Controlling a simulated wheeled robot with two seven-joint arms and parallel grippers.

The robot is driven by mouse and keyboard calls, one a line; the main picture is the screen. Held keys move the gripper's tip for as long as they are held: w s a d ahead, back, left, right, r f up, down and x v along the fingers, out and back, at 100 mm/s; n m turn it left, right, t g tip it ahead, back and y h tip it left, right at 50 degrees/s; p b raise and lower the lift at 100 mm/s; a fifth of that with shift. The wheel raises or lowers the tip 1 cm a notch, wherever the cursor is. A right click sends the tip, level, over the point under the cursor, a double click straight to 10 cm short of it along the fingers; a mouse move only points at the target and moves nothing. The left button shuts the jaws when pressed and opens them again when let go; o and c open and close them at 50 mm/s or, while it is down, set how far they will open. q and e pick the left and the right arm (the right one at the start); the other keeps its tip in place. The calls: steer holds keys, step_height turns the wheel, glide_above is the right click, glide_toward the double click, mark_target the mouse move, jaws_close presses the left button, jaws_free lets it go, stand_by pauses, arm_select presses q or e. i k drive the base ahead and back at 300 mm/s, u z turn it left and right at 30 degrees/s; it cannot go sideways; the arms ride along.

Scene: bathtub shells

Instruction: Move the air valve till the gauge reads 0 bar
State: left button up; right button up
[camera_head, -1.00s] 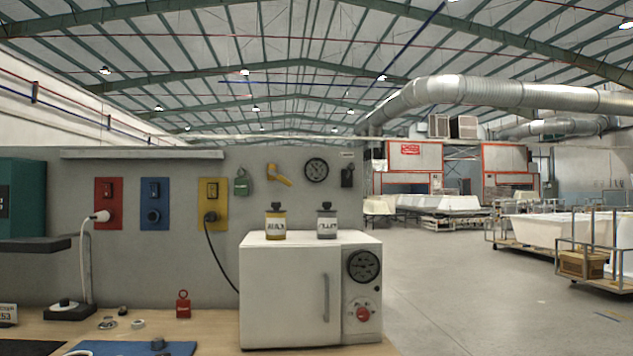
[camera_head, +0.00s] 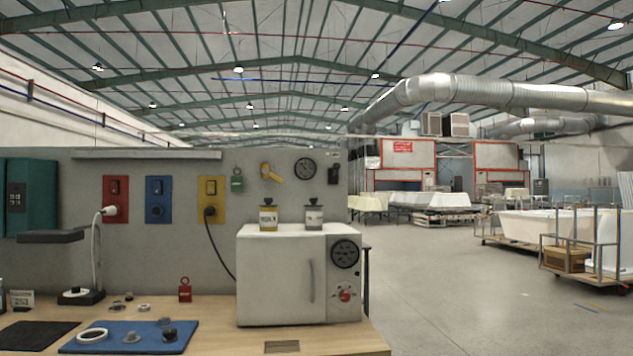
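A yellow valve lever (camera_head: 271,172), which looks like the air valve, is mounted on the grey wall panel. It slants down to the right. A round dark-faced gauge (camera_head: 305,169) is on the panel just right of it; its reading is too small to tell. A green padlock (camera_head: 237,180) hangs left of the lever and a dark one (camera_head: 334,173) hangs right of the gauge. Neither of my grippers is in view.
A white oven (camera_head: 275,275) with a dial (camera_head: 345,254) and two labelled jars on top stands on the wooden bench (camera_head: 220,335), below the lever. A blue mat (camera_head: 105,343) with small parts lies left. Open floor (camera_head: 440,300) is on the right.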

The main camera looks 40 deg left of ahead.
mark_target(279, 180)
steer(key=u, duration=0.05)
steer(key=i, duration=0.85)
steer(key=u, duration=0.6)
